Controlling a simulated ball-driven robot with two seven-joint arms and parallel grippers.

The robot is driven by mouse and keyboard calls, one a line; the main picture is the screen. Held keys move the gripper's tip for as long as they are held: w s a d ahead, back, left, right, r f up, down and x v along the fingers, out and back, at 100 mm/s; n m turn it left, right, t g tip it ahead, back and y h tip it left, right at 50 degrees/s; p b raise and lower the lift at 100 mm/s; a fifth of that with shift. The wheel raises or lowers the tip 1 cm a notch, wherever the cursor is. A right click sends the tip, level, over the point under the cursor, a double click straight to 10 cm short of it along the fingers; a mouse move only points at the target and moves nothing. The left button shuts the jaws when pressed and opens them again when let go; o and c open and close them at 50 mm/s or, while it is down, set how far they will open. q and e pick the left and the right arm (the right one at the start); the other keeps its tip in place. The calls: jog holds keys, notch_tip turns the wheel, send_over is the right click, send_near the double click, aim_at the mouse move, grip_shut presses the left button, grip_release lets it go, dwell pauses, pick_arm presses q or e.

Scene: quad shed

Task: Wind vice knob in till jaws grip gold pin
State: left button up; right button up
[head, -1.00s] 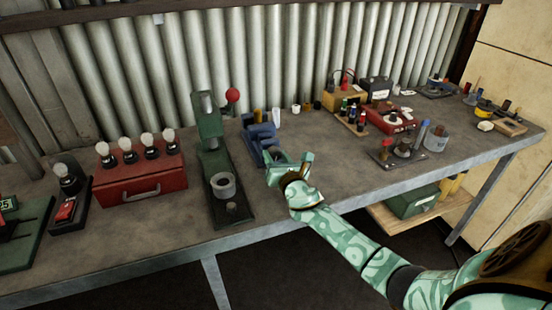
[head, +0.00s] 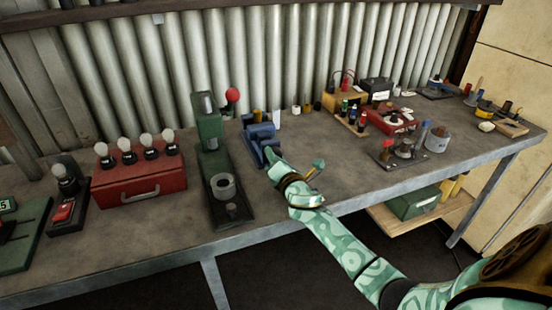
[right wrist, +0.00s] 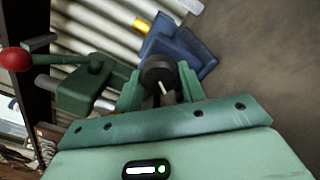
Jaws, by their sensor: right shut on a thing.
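The blue vice (head: 262,140) stands on the bench; it also shows at the top of the right wrist view (right wrist: 178,48). A gold pin (right wrist: 143,25) shows at the vice's far end in the right wrist view; I cannot tell whether the jaws touch it. The dark round vice knob (right wrist: 158,72), with a pale bar on it, faces my right wrist camera. My right gripper (right wrist: 160,88) is shut on the knob, one green finger on each side. In the head view the right gripper (head: 276,165) hides the knob. My left gripper is not in view.
A green press (head: 212,140) with a red ball handle stands close left of the vice. A red box (head: 140,180) with several bulbs is further left. Bench space right of the vice is bare up to a dark plate (head: 403,150) with small parts.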

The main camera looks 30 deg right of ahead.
dwell(0.3)
jog(key=o, duration=1)
jog(key=shift+c, duration=0.2)
jog(key=shift+s, duration=0.1)
jog(key=p+v, duration=0.1)
jog(key=v, duration=1.5)
jog(key=shift+s+d, duration=0.1)
jog(key=shift+s, duration=0.05)
